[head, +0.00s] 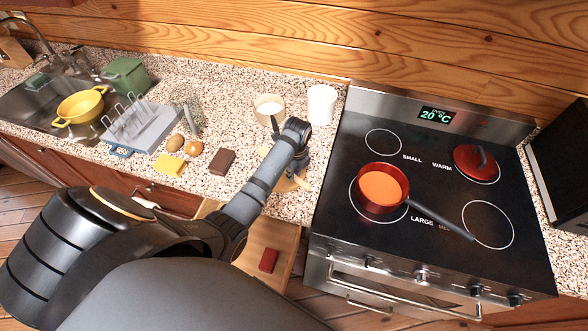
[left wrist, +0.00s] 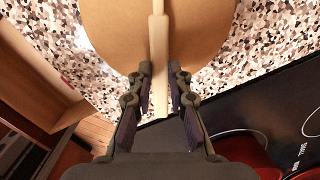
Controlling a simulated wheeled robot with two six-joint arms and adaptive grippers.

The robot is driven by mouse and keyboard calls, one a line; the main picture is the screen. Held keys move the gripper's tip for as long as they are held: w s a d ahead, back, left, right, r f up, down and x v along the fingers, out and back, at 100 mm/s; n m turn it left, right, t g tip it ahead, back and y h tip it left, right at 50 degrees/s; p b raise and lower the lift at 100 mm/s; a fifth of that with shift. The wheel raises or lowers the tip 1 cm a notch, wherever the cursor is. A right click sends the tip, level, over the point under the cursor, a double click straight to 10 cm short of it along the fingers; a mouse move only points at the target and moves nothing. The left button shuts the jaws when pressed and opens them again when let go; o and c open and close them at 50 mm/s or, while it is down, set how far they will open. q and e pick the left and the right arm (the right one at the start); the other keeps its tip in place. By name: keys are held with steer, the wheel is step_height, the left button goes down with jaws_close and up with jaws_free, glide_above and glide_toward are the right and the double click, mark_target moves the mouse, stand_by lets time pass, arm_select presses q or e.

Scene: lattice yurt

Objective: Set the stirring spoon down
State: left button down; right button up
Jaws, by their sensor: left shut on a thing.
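The stirring spoon (left wrist: 158,40) shows in the left wrist view as a pale, straight handle running between my fingers. My left gripper (left wrist: 162,72) is shut on it. Behind it lies a tan, rounded flat board (left wrist: 115,35) on the speckled counter; I cannot tell whether the spoon touches it. In the head view, my left gripper (head: 294,168) is low over the counter, left of the stove, and hides most of the spoon and board. The spoon's head is out of the wrist view. My right gripper is not in view.
A red pot (head: 364,204) with orange contents sits on the stove, its handle pointing right. A cream bowl (head: 260,113) and white canister (head: 322,106) stand behind my gripper. A brown block (head: 221,161) lies to the left. An open drawer (head: 262,238) sticks out below.

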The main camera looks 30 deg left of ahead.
arm_select(q)
steer(key=shift+f, duration=0.4)
stand_by(0.3)
steer(key=c, duration=1.2)
jaws_free()
steer(key=r, duration=0.8)
steer(key=d+r, duration=0.1)
steer(key=r, duration=0.3)
steer(key=shift+s, duration=0.3)
